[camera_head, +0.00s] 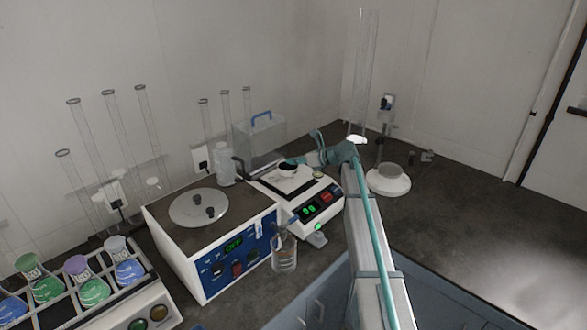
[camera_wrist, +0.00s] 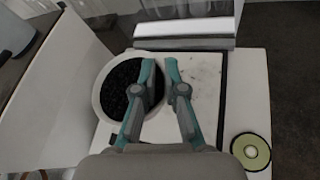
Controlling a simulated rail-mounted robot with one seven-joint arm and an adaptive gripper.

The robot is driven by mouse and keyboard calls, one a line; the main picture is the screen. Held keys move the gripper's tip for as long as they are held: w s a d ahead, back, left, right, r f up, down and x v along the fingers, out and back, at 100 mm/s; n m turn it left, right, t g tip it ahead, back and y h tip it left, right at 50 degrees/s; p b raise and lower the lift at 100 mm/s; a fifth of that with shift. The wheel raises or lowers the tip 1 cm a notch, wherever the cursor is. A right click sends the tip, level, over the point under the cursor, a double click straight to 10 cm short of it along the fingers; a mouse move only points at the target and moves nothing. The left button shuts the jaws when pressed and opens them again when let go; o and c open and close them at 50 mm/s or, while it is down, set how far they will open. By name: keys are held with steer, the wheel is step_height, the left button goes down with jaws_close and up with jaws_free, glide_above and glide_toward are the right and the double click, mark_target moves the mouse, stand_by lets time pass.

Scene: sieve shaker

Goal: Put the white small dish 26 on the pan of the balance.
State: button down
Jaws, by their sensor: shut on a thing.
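The white small dish (camera_wrist: 98,99), filled with black grains, is at the left part of the balance pan (camera_wrist: 204,88) in the wrist view. My gripper (camera_wrist: 163,68) is shut on the dish's right rim, with one finger inside the dish and the other outside it. The dish looks level; I cannot tell whether its base touches the pan. In the head view the dish (camera_head: 287,166) is small and dark-topped over the pan (camera_head: 285,184) of the white balance (camera_head: 312,214). My gripper (camera_head: 298,161) reaches it from the right. The balance display is lit green.
A blue-fronted machine (camera_head: 232,252) with a round lid (camera_head: 198,209) stands left of the balance. A glass beaker (camera_head: 285,254) stands in front. A flask rack (camera_head: 87,290) is at lower left. A white round-based item (camera_head: 388,184) stands right.

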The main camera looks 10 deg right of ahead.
steer(key=shift+w+f, duration=0.4)
steer(key=shift+f+p, duration=0.75)
steer(key=shift+f, duration=0.9)
steer(key=shift+f, duration=0.15)
steer(key=c, duration=1.2)
jaws_free()
steer(key=shift+c, duration=0.2)
steer(key=b+v, duration=0.3)
steer(key=v, duration=0.9)
steer(key=shift+d, duration=0.1)
